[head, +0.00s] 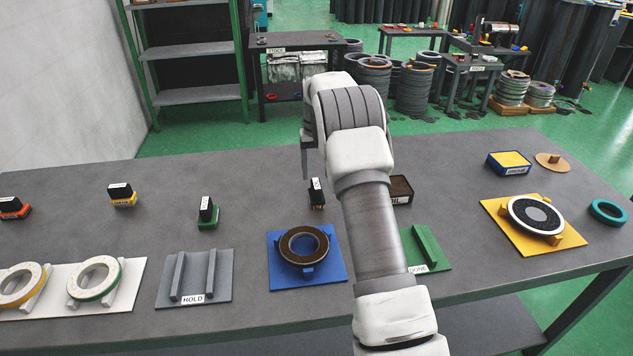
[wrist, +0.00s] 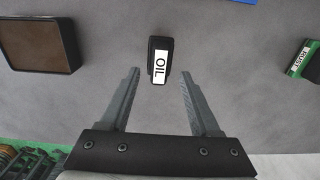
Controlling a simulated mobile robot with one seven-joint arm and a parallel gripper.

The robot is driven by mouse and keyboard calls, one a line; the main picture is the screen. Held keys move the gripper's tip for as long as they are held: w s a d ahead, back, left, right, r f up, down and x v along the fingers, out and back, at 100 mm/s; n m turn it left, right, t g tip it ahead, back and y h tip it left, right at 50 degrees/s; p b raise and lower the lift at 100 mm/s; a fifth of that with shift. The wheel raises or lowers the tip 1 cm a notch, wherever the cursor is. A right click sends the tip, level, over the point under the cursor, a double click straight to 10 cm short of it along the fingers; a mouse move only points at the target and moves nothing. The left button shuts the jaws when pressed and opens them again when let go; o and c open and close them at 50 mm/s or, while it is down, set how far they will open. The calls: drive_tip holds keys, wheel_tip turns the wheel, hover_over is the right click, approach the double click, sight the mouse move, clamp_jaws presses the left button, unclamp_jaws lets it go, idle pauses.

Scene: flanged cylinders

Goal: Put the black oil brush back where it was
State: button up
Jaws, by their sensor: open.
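The black oil brush (head: 316,194) stands upright on the grey table, behind the blue plate and left of my arm. In the wrist view the oil brush (wrist: 160,62) shows from above, with its white OIL label. My gripper (wrist: 160,74) is open, with one finger on each side of the line to the brush. The brush shows at and just beyond the fingertips, and no finger visibly touches it. How high the fingers are above it I cannot tell. A dark box with a brown top (head: 400,189) stands right of the brush, partly hidden by my arm.
A blue plate (head: 336,279) holds a dark flanged ring. A green-based brush (head: 208,212) stands to the left, above the grey HOLD rack (head: 195,280). The green DONE plate (head: 428,246) is partly behind my arm. A yellow plate (head: 575,240) holds a ring at right.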

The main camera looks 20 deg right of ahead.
sight(317, 184)
drive_tip(key=s+a+r+t, duration=0.15)
drive_tip(key=s+r, duration=0.25)
drive_tip(key=r, duration=0.5)
drive_tip(key=s+a+r, duration=0.3)
drive_tip(key=r, duration=0.6)
drive_tip(key=s+a+r+t, duration=0.1)
drive_tip(key=s+a+r, duration=0.15)
drive_tip(key=s, duration=0.35)
drive_tip(key=s+a+r+t, duration=0.1)
drive_tip(key=s+r, duration=0.3)
drive_tip(key=s, duration=0.1)
drive_tip(key=s+a+f+n+t, duration=0.1)
drive_tip(key=s+a+f, duration=0.1)
drive_tip(key=s, duration=0.9)
drive_tip(key=s+a+f+n+t, duration=0.1)
drive_tip(key=s+a+f, duration=0.2)
drive_tip(key=s, duration=0.8)
